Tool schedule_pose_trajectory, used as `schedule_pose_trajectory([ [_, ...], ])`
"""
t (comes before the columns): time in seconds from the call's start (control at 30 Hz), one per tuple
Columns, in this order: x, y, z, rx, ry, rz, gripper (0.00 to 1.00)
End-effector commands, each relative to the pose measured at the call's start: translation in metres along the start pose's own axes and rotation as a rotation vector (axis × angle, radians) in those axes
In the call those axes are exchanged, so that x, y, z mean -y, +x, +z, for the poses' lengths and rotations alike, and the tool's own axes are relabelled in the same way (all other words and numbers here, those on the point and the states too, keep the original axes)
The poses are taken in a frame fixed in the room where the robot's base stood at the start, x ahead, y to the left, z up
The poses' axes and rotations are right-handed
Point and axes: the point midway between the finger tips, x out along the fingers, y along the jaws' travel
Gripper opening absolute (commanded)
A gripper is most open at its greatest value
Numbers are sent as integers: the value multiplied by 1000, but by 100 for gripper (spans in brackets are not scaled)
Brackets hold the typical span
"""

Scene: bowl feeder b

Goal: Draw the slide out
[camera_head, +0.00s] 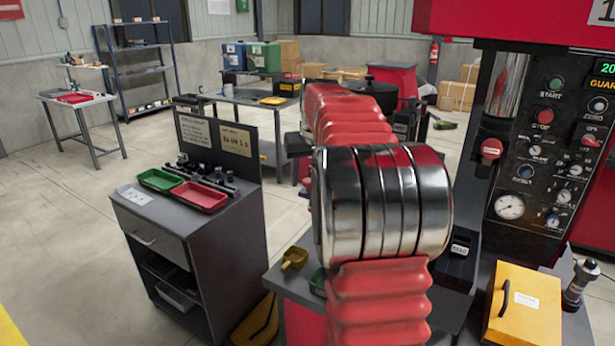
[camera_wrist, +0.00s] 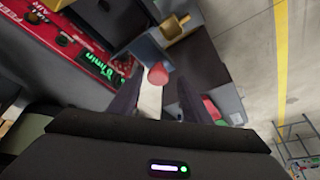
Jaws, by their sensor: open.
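A red round knob (camera_wrist: 157,75) shows in the wrist view, ahead of and between the fingers of my gripper (camera_wrist: 158,84). It may belong to the slide, but I cannot make out the slide's body. A pale strip (camera_wrist: 150,101) shows below the knob between the fingers. My gripper is open, and a gap shows around the knob on both sides. I cannot tell how deep the knob is between the fingers. In the head view my own arm hides the knob and most of the gripper.
A red control panel (camera_wrist: 75,45) with a green display is left of the fingers. A yellow scoop (camera_wrist: 174,28) is just beyond the knob; it also shows in the head view (camera_head: 294,260). A grey cabinet with green (camera_head: 162,180) and red trays (camera_head: 200,196) stands left.

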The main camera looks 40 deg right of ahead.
Motion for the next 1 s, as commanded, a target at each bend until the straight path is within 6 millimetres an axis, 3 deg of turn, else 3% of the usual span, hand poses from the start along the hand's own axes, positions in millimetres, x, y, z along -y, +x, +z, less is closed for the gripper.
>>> schedule_pose_trajectory([
  [0.17,-1,-12,0,-2,1,1,44],
  [0.8,-1,-117,-1,-4,2,1,44],
  [1.0,-1,-134,0,-2,2,0,44],
])
